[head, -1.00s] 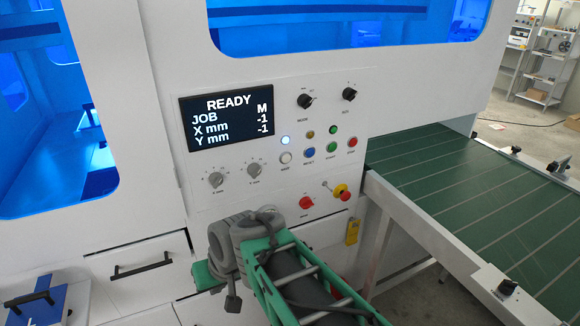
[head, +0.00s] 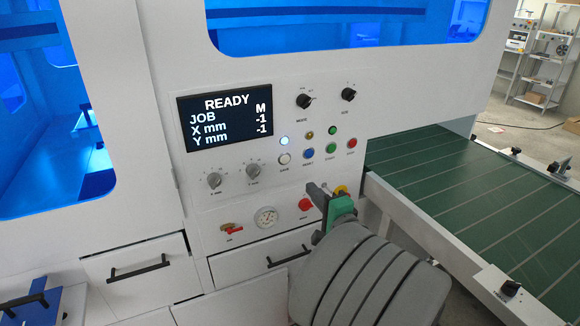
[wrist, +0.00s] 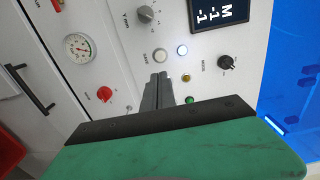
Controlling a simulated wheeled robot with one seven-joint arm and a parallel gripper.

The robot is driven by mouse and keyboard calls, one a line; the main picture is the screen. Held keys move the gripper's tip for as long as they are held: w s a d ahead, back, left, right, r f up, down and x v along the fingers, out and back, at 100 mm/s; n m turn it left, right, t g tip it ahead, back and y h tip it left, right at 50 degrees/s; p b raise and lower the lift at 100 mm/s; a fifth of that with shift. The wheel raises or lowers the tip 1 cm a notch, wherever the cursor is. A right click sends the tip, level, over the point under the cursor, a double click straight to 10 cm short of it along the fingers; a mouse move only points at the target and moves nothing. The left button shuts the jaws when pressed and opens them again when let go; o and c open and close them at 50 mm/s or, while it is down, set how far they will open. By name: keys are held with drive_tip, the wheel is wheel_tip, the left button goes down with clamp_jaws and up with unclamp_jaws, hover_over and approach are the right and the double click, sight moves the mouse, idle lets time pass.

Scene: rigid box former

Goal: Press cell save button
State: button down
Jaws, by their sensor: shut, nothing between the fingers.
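The white save button (head: 285,158) sits at the left end of the lower button row on the machine's control panel, below a lit round lamp (head: 284,141). In the wrist view the white button (wrist: 160,55) shows just beyond my fingertips, with the lit lamp (wrist: 182,50) beside it. My gripper (head: 318,189) is in front of the panel, lower and to the right of the save button in the head view. In the wrist view my gripper (wrist: 159,77) is shut and empty, its fingers pointing at the panel. The gap to the panel is hard to judge.
Blue (head: 308,153), green (head: 331,149) and red (head: 352,143) buttons share the row. Knobs, a red rotary switch (head: 305,204) and a pressure gauge (head: 266,217) surround them. The display (head: 226,121) reads READY. A green conveyor (head: 480,180) extends to the right.

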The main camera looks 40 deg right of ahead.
sight(285, 159)
drive_tip(key=p+x, duration=0.2)
drive_tip(key=x, duration=1.1)
drive_tip(key=shift+w+p, duration=0.4)
drive_tip(key=shift+w, duration=0.05)
drive_tip(key=shift+w+d, duration=0.1)
drive_tip(key=shift+w, duration=0.35)
drive_tip(key=shift+r, duration=0.2)
drive_tip(key=shift+d+r, duration=0.1)
drive_tip(key=shift+r, duration=0.15)
drive_tip(key=shift+s+a+f, duration=0.25)
drive_tip(key=b+v, duration=0.2)
drive_tip(key=v, duration=1.1)
drive_tip(key=shift+s+f+b, duration=0.2)
drive_tip(key=shift+s+b, duration=0.2)
drive_tip(key=shift+d, duration=0.1)
